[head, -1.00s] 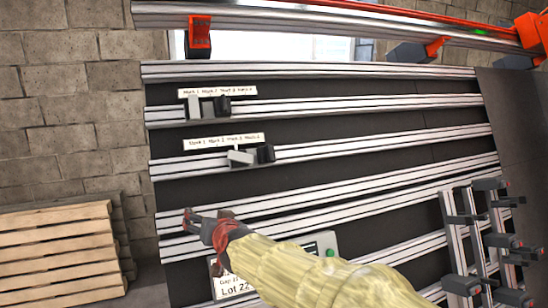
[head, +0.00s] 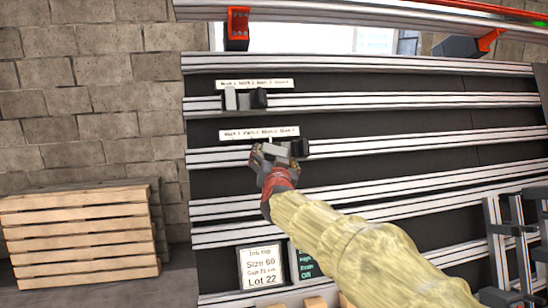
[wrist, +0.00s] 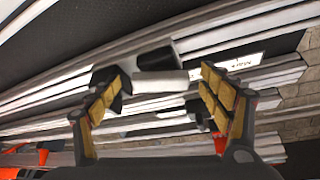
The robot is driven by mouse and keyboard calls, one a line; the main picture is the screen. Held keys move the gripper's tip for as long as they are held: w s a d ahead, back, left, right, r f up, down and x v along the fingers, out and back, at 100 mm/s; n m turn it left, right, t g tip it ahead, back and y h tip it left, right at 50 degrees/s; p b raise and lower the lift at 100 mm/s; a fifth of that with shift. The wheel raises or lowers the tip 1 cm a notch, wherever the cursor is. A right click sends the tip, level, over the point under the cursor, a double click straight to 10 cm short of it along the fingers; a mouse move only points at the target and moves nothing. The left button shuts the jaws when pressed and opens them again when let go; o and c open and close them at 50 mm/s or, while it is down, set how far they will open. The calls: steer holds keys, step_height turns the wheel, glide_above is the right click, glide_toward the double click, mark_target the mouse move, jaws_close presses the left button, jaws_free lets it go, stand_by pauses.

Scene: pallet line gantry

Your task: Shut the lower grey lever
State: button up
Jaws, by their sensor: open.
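The lower grey lever (head: 275,153) is on the second rail from the top, beside a black block (head: 300,147) and under a white label strip (head: 259,132). My gripper (head: 266,156) is open at this lever and partly covers it in the head view. In the wrist view, the light grey lever bar (wrist: 160,82) shows between the open yellow-padded fingers (wrist: 163,90), and a dark grey piece adjoins it. The bar looks apart from the right finger. I cannot tell whether the left finger touches the black part near it.
Another grey lever (head: 231,99) with a black block (head: 259,98) sits on the rail above, under its own label (head: 255,84). Stacked pallets (head: 80,240) stand at the left. A sign (head: 262,268) is below, and grey brackets (head: 515,230) are at the right.

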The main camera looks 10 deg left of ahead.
steer(key=shift+w+a, duration=0.15)
steer(key=shift+w, duration=0.3)
steer(key=c, duration=0.4)
steer(key=c, duration=0.7)
steer(key=shift+c, duration=0.3)
